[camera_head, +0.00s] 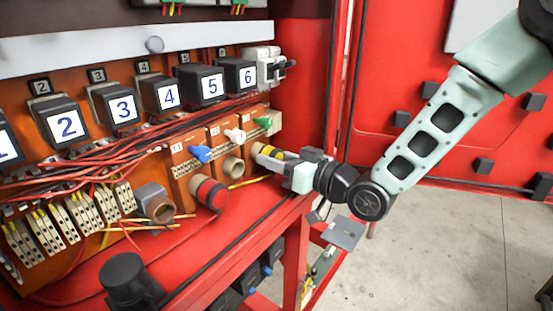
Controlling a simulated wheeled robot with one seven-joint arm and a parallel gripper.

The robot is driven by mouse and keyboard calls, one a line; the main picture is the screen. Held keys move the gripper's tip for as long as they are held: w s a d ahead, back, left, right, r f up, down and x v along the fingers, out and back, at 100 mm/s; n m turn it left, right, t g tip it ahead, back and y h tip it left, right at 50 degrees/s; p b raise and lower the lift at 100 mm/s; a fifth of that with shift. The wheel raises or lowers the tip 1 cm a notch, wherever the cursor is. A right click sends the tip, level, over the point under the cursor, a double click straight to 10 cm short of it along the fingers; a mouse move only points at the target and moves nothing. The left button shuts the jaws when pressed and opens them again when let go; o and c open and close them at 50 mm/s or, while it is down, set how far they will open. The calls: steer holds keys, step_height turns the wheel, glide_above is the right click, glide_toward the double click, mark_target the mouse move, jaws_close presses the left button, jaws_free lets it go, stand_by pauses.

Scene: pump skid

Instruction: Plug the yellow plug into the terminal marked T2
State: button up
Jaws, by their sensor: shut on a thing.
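Three orange-brown terminal panels stand side by side at the centre. The left one seems marked T1 and the middle one, the T2 terminal (215,133), is hard to read. A round beige socket (232,168) shows low on the middle panel. My gripper (272,157) reaches in from the right, at the lower front of the right panel. It is shut on the yellow plug (277,153), of which only a small yellow part shows between the fingers. The plug's front end is hidden or too small to make out.
A blue handle (201,153), a white handle (235,135) and a green handle (264,122) stick out above the sockets. A red-ringed cylinder (210,193) and a grey pipe end (155,203) stand left of my gripper. Red wires (120,150) run across the left.

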steer(key=shift+d, duration=0.1)
steer(key=shift+v, duration=2.15)
steer(key=shift+s, duration=0.1)
